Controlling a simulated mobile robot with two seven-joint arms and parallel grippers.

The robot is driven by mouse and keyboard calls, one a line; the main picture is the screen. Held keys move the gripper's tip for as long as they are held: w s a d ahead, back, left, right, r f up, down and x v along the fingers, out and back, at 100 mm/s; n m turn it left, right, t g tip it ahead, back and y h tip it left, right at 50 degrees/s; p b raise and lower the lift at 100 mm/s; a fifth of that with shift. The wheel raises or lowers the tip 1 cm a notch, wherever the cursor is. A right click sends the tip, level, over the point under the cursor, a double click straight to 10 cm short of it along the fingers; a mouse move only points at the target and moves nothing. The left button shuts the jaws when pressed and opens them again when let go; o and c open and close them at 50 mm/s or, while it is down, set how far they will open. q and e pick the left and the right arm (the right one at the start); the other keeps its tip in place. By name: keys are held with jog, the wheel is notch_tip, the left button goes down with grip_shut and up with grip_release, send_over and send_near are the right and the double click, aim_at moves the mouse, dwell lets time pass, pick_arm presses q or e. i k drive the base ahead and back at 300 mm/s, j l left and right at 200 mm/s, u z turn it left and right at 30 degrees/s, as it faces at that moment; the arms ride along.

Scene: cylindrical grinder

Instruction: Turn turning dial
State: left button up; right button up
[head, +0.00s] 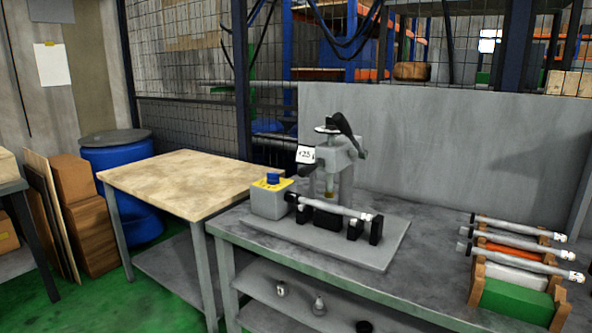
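A blue turning dial (272,178) sits on the yellow top of a grey control box (269,200). The box stands at the left end of a grey base plate (375,257) on the metal workbench. Right of the box, a grey grinder (335,170) stands upright with a small white "+25" sign (306,154) on its left. A metal shaft (335,209) lies across black supports in front of it. The dial's pointer marking is too small to read. Neither of my grippers shows in the head view.
A rack (485,272) with several metal shafts stands at the bench's right end. A wooden-topped table (185,180) adjoins the bench on the left. A grey panel (440,140) rises behind. Small parts lie on the lower shelf (300,300).

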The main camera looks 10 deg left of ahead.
aim_at(273, 178)
jog(key=i+j+z, duration=0.1)
jog(key=z, duration=0.3)
jog(key=j+z, duration=0.45)
jog(key=i+j+z, duration=0.2)
jog(key=j, duration=0.15)
jog(key=j+z, duration=0.15)
jog(key=j, duration=0.15)
jog(key=j+z, duration=0.15)
jog(key=j, duration=0.65)
